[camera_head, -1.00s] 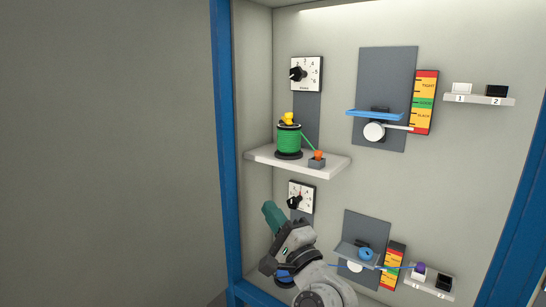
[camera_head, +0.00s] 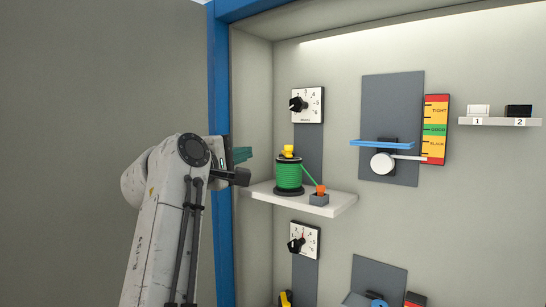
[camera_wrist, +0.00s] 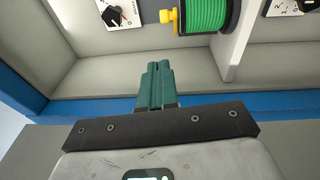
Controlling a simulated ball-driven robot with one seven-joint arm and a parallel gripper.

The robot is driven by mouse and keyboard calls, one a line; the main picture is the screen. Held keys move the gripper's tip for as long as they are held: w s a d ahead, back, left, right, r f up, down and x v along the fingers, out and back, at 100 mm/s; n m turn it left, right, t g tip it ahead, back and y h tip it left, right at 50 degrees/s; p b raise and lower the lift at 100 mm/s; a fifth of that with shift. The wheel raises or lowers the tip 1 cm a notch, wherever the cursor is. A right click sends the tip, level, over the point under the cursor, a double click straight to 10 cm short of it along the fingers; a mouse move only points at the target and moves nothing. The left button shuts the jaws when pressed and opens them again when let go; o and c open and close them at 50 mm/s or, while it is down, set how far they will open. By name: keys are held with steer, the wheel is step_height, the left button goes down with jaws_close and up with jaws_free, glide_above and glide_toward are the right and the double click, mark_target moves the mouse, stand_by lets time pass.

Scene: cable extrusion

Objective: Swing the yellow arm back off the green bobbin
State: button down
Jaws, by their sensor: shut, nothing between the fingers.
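The green bobbin (camera_head: 289,175) stands upright on a white shelf. The yellow arm (camera_head: 289,152) shows as a small yellow piece on top of the bobbin. In the wrist view the bobbin (camera_wrist: 207,15) is at the top, with the yellow piece (camera_wrist: 168,16) at its left end. My gripper (camera_head: 238,154) is left of the bobbin, outside the shelf's left edge and apart from it. In the wrist view its teal fingers (camera_wrist: 158,68) are together, with nothing between them, pointing toward the yellow piece.
The white shelf (camera_head: 340,200) also bears a grey block with an orange top (camera_head: 319,195); a green strand runs to it from the bobbin. A dial (camera_head: 307,105) is above and another (camera_head: 304,241) below. The blue frame post (camera_head: 219,250) stands close to my arm.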

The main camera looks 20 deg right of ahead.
mark_target(287, 149)
steer(key=shift+w+a+f+m+y, duration=0.15)
steer(key=shift+a+m+y, duration=0.3)
steer(key=shift+a, duration=0.25)
steer(key=s+d+p+x, duration=0.2)
steer(key=p+x, duration=0.2)
steer(key=x, duration=0.8)
steer(key=shift+w+d+f+p, duration=0.2)
steer(key=shift+w+d+p, duration=0.05)
steer(key=shift+d+p, duration=0.15)
steer(key=shift+s+d, duration=0.1)
